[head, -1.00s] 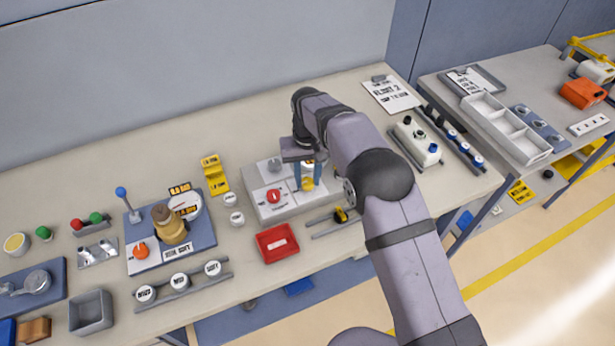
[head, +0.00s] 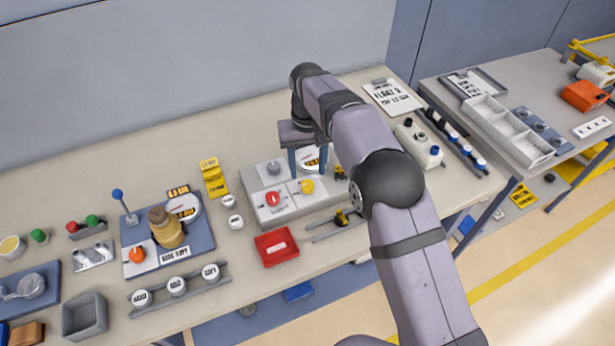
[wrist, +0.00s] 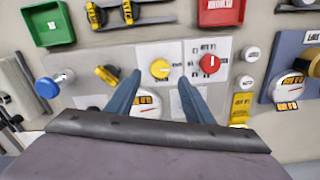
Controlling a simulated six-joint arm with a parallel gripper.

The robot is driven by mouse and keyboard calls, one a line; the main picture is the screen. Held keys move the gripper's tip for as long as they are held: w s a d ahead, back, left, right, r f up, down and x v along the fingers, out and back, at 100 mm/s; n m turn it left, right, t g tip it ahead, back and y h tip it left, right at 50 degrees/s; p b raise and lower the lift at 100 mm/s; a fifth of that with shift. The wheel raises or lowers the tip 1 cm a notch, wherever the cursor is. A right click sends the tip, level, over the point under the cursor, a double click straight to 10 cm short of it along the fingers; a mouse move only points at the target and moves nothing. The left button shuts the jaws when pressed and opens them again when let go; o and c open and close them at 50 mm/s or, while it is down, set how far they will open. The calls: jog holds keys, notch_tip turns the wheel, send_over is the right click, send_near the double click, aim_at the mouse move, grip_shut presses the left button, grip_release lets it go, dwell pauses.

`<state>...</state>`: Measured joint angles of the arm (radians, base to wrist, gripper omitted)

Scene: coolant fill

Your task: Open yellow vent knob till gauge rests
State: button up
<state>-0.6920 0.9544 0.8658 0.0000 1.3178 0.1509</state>
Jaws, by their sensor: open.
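The yellow vent knob (head: 307,186) sits on a grey panel box (head: 262,216) near the middle of the bench; it also shows in the wrist view (wrist: 159,68). My gripper (head: 308,176) is open and empty, its two blue fingers above and behind the knob, apart from it. In the wrist view the fingertips (wrist: 160,77) lie on either side of the knob. The white gauge (head: 312,161) stands behind the knob, partly covered by a finger and my arm. It shows partly in the wrist view (wrist: 147,103); I cannot read its needle.
On the same panel are a red knob (head: 273,199) and a grey knob (head: 273,167). A red tray (head: 277,247) lies in front. A yellow block sign (head: 214,178) stands to the left. A green tray (wrist: 47,22) and a yellow lever (wrist: 107,74) show in the wrist view.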

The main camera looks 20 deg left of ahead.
jog(key=shift+r, duration=1)
jog(key=shift+d, duration=0.1)
jog(key=shift+w+d+r, duration=0.1)
jog(key=shift+d, duration=0.25)
jog(key=s+d+r+m, duration=0.1)
jog(key=s+d+m, duration=0.1)
jog(key=d, duration=0.9)
jog(key=s+d+m, duration=0.1)
jog(key=s+d, duration=0.2)
jog(key=d, duration=0.9)
jog(key=s+d+f+m, duration=0.1)
jog(key=s+d+f, duration=0.1)
jog(key=s+d, duration=0.4)
jog(key=s+d+f+m, duration=0.2)
jog(key=s+d, duration=0.4)
jog(key=s, duration=0.4)
jog(key=shift+s+d+f, duration=0.15)
jog(key=shift+s+f, duration=0.15)
jog(key=shift+s, duration=0.1)
